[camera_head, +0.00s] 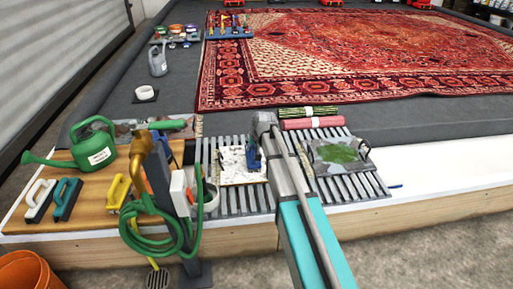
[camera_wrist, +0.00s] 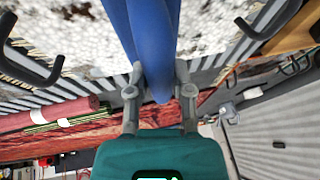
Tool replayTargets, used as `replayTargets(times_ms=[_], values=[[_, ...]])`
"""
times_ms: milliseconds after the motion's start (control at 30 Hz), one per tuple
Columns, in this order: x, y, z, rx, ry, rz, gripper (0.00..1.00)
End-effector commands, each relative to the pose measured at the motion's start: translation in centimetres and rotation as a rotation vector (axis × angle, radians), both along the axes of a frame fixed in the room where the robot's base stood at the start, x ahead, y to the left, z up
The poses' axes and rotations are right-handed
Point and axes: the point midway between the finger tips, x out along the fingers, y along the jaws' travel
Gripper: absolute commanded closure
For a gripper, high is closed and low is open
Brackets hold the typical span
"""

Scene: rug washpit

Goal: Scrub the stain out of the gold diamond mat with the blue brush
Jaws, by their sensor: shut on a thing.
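My gripper (camera_wrist: 160,92) is shut on the blue brush (camera_wrist: 150,40), with one finger on each side of its handle. In the head view the blue brush (camera_head: 253,160) is over a pale mat (camera_head: 232,172) on the slatted rack, partly behind my arm. This mat is covered with white, foam-like patches and dark spots, and also fills much of the wrist view (camera_wrist: 70,35). I cannot make out a gold diamond pattern on it. The bristles are out of sight, so contact with the mat cannot be told. A grey mat (camera_head: 318,163) with a green stain lies farther right.
The slatted rack (camera_head: 228,200) has rolled rugs (camera_head: 312,124) behind it. Left are a green watering can (camera_head: 95,150), white, teal and yellow brushes (camera_head: 67,199), and a post with a coiled green hose (camera_head: 150,238). A large red rug (camera_head: 340,50) lies beyond.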

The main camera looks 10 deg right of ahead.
Motion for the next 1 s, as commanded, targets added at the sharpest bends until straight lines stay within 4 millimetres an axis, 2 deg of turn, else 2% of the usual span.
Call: replayTargets(times_ms=[533, 1000], values=[[0.0, 0.6, 0.0, 0.002, 0.002, 0.002, 1.00], [0.1, 3.3, 0.1, 0.001, 0.002, 0.002, 1.00]])
